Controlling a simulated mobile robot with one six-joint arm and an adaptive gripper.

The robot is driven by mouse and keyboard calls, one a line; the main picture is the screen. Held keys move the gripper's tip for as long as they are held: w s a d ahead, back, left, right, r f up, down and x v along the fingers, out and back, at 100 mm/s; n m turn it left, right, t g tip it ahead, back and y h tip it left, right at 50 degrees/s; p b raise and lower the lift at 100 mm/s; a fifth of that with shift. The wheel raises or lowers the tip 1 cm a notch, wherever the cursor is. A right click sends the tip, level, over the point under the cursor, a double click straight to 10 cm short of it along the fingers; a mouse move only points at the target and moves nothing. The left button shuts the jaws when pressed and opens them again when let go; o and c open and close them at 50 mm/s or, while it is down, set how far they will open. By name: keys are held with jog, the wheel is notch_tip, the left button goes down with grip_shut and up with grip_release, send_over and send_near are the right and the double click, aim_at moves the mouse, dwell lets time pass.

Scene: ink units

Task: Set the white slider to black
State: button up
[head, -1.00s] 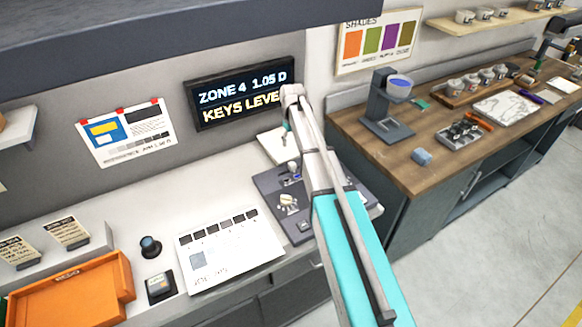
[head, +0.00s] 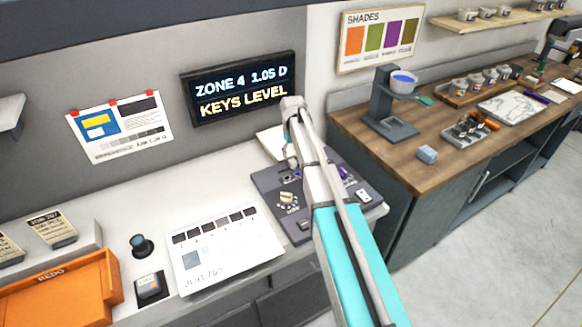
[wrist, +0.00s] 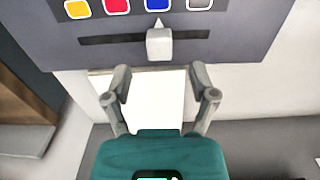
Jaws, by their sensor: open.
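The white slider (wrist: 160,44) is a small block with a pointed tip, in a dark slot across a grey panel (wrist: 255,25) in the wrist view. Its tip points at the blue patch (wrist: 158,4). Yellow (wrist: 78,9), red (wrist: 117,5) and dark grey (wrist: 200,4) patches also line the slot. My gripper (wrist: 163,84) is open and empty, its fingers apart just below the slider in the picture, not touching it. In the head view the panel (head: 299,229) lies on the white counter, partly behind my arm; I cannot make out the slider there.
A dark knob (head: 141,245) and an orange tray (head: 62,300) are further left. A lit sign (head: 240,88) hangs behind. A wooden bench (head: 440,140) with cups stands at right.

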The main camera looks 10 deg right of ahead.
aim_at(293, 161)
jog(key=shift+f+b, duration=2.25)
jog(key=shift+f, duration=0.3)
jog(key=shift+c, duration=0.2)
grip_shut()
